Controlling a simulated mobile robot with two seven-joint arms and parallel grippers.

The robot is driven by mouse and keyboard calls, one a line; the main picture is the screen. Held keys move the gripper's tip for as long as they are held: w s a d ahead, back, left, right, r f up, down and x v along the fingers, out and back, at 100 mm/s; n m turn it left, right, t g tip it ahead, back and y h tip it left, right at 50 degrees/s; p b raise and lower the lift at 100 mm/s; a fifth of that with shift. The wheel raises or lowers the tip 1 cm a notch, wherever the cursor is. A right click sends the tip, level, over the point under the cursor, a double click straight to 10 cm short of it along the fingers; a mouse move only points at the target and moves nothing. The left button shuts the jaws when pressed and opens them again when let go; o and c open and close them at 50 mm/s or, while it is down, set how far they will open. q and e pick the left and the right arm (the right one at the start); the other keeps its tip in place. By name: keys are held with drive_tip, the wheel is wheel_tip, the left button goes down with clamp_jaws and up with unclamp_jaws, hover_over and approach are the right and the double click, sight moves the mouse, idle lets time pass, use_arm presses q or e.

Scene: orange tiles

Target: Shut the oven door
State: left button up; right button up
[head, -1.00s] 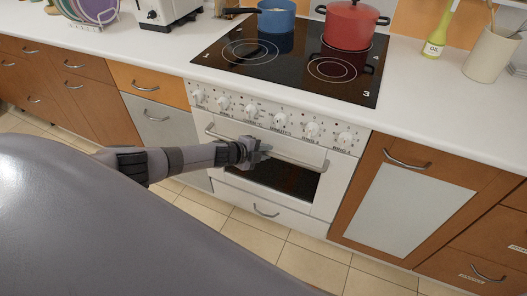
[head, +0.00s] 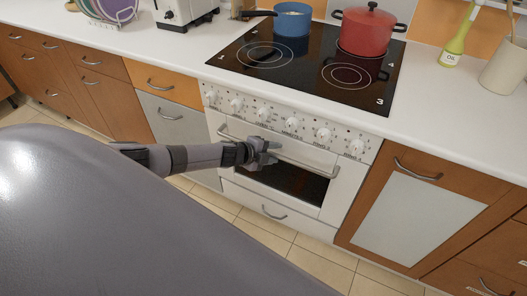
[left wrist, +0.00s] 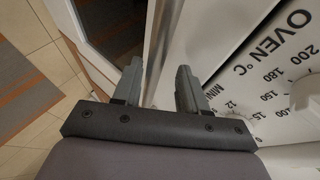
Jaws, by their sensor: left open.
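The white oven door (head: 320,200) with a dark window is below the knob panel. It looks upright and close to the oven front; I cannot tell whether a narrow gap remains. Its bar handle (head: 308,168) runs along the top edge. My left gripper (head: 268,152) is at the left-middle of this handle, hiding part of it. In the left wrist view, the two fingers (left wrist: 158,88) are apart, with a pale strip between them, and the door window (left wrist: 110,25) is to the left. Contact cannot be told. My right gripper is not in view.
The knob panel (head: 285,122) is just above the handle, close to my left gripper. A red pot (head: 370,32) and a blue pan (head: 292,20) stand on the black hob (head: 300,65). Wooden cabinets flank the oven. The tiled floor (head: 325,262) in front is clear.

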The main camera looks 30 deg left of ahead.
use_arm(q)
drive_tip(key=p+v, duration=0.1)
drive_tip(key=v, duration=0.2)
drive_tip(key=shift+s+a+r, duration=0.1)
drive_tip(key=shift+s+a, duration=0.05)
drive_tip(key=shift+s, duration=0.15)
drive_tip(key=shift+p+v, duration=0.3)
drive_tip(key=shift+v, duration=0.65)
drive_tip(key=s+d+f+n+h, duration=0.1)
drive_tip(key=s+d+n, duration=0.2)
drive_tip(key=s+d, duration=0.45)
drive_tip(key=s+d+f+n+h, duration=0.1)
drive_tip(key=s+d+n, duration=0.25)
drive_tip(key=d, duration=0.65)
drive_tip(key=s+a+r+n+y, duration=0.1)
drive_tip(key=s+n+y, duration=0.1)
drive_tip(key=s+n, duration=0.3)
drive_tip(key=s+a+r+n+y, duration=0.1)
drive_tip(key=s+a+r+n, duration=0.1)
drive_tip(key=s+n, duration=0.3)
drive_tip(key=s, duration=0.3)
drive_tip(key=shift+s+a+g+y, duration=0.25)
drive_tip(key=shift+s+g+y, duration=0.05)
drive_tip(key=shift+s+y, duration=0.1)
idle(0.4)
